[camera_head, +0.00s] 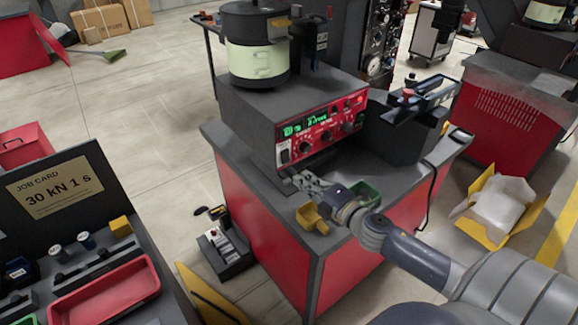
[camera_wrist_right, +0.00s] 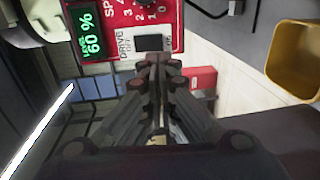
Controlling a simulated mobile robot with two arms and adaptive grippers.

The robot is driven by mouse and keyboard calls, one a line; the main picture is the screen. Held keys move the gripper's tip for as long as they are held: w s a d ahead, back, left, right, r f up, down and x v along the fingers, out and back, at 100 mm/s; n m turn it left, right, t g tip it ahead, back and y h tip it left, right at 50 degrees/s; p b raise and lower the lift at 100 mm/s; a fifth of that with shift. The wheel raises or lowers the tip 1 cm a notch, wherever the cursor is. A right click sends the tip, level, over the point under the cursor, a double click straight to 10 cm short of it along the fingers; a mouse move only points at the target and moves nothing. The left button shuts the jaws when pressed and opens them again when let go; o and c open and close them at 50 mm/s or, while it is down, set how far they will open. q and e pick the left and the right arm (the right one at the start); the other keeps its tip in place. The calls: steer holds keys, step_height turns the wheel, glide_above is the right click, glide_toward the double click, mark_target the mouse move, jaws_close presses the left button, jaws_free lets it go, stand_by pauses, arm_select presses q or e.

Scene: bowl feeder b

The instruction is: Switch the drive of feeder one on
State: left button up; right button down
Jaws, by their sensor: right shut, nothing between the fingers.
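The feeder's control box (camera_head: 250,120) has a red front panel (camera_head: 345,118) with lit green displays, knobs and a bowl (camera_head: 257,60) on top. The drive switch (camera_head: 284,156) is a black rocker at the panel's lower left. In the right wrist view the drive switch (camera_wrist_right: 149,43) shows beside the word DRIVE; its position cannot be told. My right gripper (camera_head: 291,181) is shut and empty, just below and in front of the switch. In the right wrist view its fingertips (camera_wrist_right: 157,60) reach close to the switch; contact cannot be told. My left gripper is out of view.
A yellow bin (camera_head: 311,219) and a green bin (camera_head: 366,191) sit by my right wrist on the bench's front edge. A dark linear track unit (camera_head: 415,105) stands right of the box. A job card board (camera_head: 60,190) and red tray (camera_head: 105,293) are at left.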

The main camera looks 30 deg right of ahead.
mark_target(283, 164)
steer(key=w, duration=0.2)
steer(key=w+p, duration=0.1)
steer(key=w, duration=0.4)
steer(key=shift+a+f, duration=0.3)
steer(key=shift+f, duration=0.05)
steer(key=shift+w+f+p, duration=0.1)
steer(key=shift+w+p, duration=0.1)
steer(key=shift+p, duration=0.1)
steer(key=shift+w+f+b, duration=0.2)
steer(key=shift+w+b, duration=0.1)
steer(key=shift+w, duration=0.05)
steer(key=shift+s+r, duration=0.1)
